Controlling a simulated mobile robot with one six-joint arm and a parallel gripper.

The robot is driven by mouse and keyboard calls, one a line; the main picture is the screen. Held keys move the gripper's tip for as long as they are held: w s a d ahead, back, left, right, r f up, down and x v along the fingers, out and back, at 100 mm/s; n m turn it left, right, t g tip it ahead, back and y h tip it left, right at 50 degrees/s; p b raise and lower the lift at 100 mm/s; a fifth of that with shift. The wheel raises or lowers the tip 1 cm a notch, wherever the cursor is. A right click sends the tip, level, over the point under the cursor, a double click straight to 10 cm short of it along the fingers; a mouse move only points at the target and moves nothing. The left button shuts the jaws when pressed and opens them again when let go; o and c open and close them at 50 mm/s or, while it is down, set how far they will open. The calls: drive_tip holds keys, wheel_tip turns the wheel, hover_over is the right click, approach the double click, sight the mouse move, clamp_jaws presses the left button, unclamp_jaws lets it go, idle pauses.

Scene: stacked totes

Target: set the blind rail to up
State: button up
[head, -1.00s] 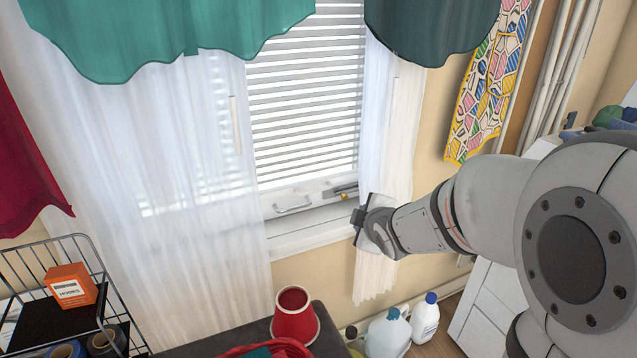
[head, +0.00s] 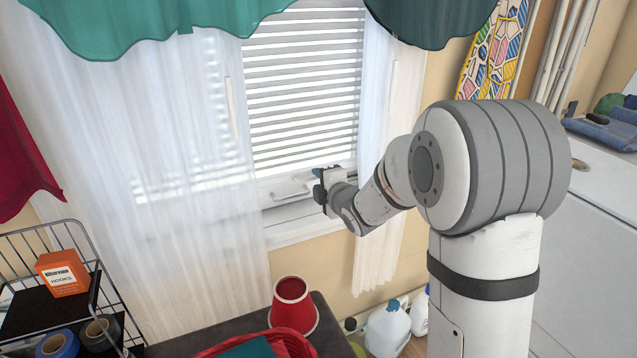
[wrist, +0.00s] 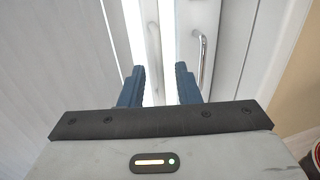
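The blind (head: 303,85) hangs lowered over the window, its white slats spread down to just above the sash. Its lower edge, where the rail sits, is hard to separate from the white window frame. My gripper (head: 319,187) is at the bottom right of the window, in front of the frame and right of a curved metal handle (head: 290,190). In the wrist view, two blue fingers stand apart, and my gripper (wrist: 160,73) is open. Pale strips lie beyond the gap; contact is unclear. The handle (wrist: 201,62) shows beyond the right finger.
A sheer curtain (head: 180,170) hangs left of the blind, and another (head: 376,250) hangs behind my arm. Teal valances (head: 150,25) hang above. A red cup (head: 291,305), a red basket (head: 285,343) and a wire rack (head: 85,240) stand below. Bottles (head: 388,328) are on the floor.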

drive_tip(key=shift+w+a, duration=0.1)
drive_tip(key=shift+w, duration=0.2)
drive_tip(key=shift+f, duration=0.1)
clamp_jaws()
